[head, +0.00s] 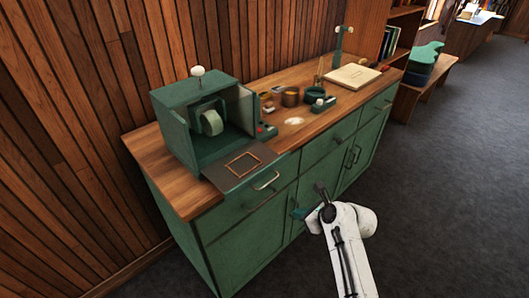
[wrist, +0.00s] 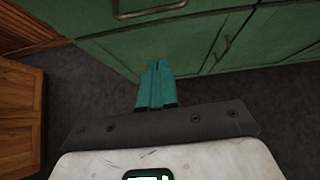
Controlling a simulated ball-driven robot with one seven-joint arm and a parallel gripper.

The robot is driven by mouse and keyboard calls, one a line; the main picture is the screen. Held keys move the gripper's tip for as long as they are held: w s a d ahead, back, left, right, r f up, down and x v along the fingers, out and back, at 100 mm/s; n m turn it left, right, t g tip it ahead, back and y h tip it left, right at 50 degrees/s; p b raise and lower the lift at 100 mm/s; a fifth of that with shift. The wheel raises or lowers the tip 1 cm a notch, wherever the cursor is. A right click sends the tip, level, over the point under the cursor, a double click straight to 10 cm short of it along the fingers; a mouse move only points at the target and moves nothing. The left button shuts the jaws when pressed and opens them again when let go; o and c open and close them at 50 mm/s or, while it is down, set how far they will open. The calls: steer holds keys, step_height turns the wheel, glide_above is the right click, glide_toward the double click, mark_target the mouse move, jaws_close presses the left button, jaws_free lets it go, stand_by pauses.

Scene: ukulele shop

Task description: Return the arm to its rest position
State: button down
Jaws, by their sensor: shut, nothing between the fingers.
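My gripper (head: 299,213) is in front of the green cabinet (head: 249,222), below the height of its wooden top. In the wrist view its two teal fingers (wrist: 156,84) are together with nothing between them. They point toward the cabinet's lower front and the dark floor. My white arm reaches up from the bottom edge of the head view. In the wrist view a drawer handle (wrist: 150,9) is above and beyond the fingers. I cannot tell the exact gap between the fingertips and the cabinet front.
On the cabinet top stand an open green box (head: 183,143) with a roll inside, small jars and a pale board (head: 352,75). Grey carpet (head: 450,190) to the right is clear. A wooden bench (head: 408,97) stands further back.

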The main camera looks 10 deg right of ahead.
steer(key=s+d+f+n+g+h, duration=0.1)
steer(key=s+f+n+g, duration=0.1)
steer(key=s+n, duration=0.7)
steer(key=s+d+f+n+g+h, duration=0.1)
steer(key=s+f+n+g+h, duration=0.1)
steer(key=s+n, duration=0.75)
steer(key=s+d+r+n+g+h, duration=0.1)
steer(key=s+n, duration=0.4)
steer(key=s, duration=0.5)
steer(key=s+d+r+n+g+h, duration=0.1)
steer(key=s+r+n, duration=0.3)
steer(key=s, duration=0.7)
steer(key=shift+d+n+g, duration=0.25)
steer(key=shift+n+g, duration=0.55)
steer(key=shift+n, duration=0.05)
steer(key=shift+w, duration=0.15)
